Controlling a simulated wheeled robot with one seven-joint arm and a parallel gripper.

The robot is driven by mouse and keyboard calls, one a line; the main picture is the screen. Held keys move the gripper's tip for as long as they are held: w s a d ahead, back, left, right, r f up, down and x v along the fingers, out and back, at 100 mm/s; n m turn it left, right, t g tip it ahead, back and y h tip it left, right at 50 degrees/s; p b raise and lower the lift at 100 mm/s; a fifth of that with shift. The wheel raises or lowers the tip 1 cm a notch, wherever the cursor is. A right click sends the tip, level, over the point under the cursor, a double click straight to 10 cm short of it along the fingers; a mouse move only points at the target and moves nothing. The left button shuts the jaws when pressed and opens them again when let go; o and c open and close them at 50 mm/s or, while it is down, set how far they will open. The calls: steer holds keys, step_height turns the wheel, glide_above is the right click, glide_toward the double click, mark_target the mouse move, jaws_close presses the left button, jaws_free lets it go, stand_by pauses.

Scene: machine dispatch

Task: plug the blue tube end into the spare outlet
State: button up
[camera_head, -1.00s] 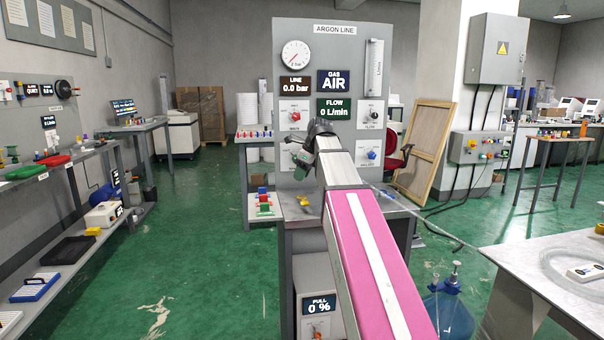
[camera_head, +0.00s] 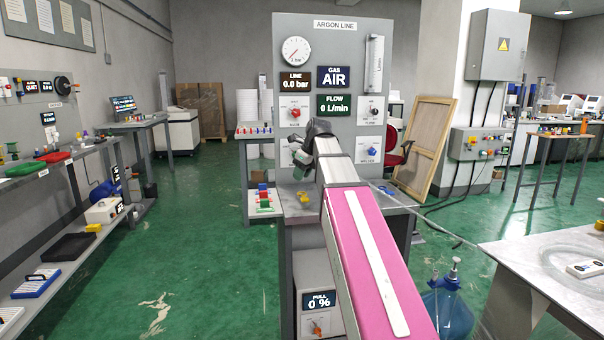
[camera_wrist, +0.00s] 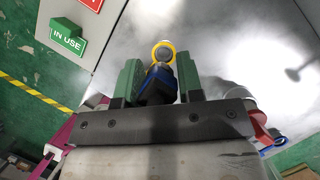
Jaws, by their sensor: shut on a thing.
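My gripper (camera_wrist: 160,68) is shut on a dark part with a blue band (camera_wrist: 156,86), which sits between its green fingers in the wrist view. This looks like the blue tube end. A yellow ring (camera_wrist: 163,50) around a pale round centre shows just past the held part; I cannot tell whether the two touch. In the head view my gripper (camera_head: 301,157) is in front of the lower left of the argon line panel (camera_head: 336,75), and its jaws are too small to read. I cannot single out the spare outlet with certainty.
A green IN USE tag (camera_wrist: 67,36) is at the upper left of the wrist view. A blue ring (camera_wrist: 272,147) is at lower right. A yellow piece (camera_head: 304,197) lies on the panel's bench. A thin tube (camera_head: 425,227) runs to the right table (camera_head: 545,258). A blue bottle (camera_head: 448,306) stands on the floor.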

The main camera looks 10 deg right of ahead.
steer(key=shift+f, duration=2.15)
steer(key=shift+f, duration=1.5)
stand_by(0.5)
steer(key=o, duration=1.1)
steer(key=shift+s, duration=0.1)
steer(key=o, duration=0.4)
steer(key=shift+r, duration=0.25)
steer(key=shift+r, duration=2.85)
